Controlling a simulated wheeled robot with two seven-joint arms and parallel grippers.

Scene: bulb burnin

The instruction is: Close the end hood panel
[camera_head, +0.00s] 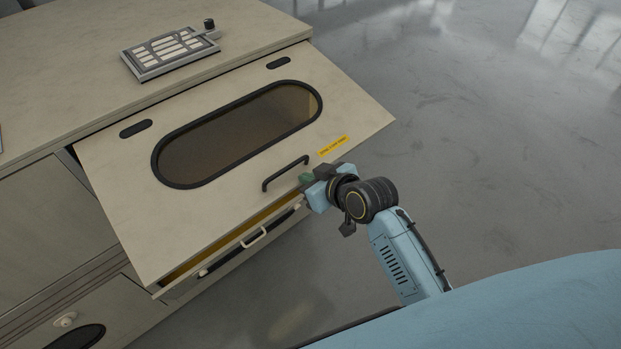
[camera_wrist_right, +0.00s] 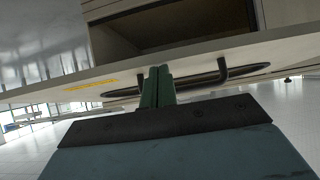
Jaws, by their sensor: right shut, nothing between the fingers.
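The end hood panel (camera_head: 130,200) is a beige flap with a dark-framed oval window (camera_head: 240,135). It is hinged along its upper edge at the cabinet top and stands tilted outward, partly open, with a gap below it. A dark bar handle (camera_head: 286,174) is on its lower part; it also shows in the right wrist view (camera_wrist_right: 222,68). My right gripper (camera_head: 305,180) is shut and empty, its green fingertips beside the handle near the panel's lower edge. In the right wrist view the fingertips (camera_wrist_right: 158,85) overlap the panel (camera_wrist_right: 190,52); contact is unclear. My left gripper is out of view.
A yellow label (camera_head: 333,146) is on the panel. The floor (camera_head: 480,130) at right is clear.

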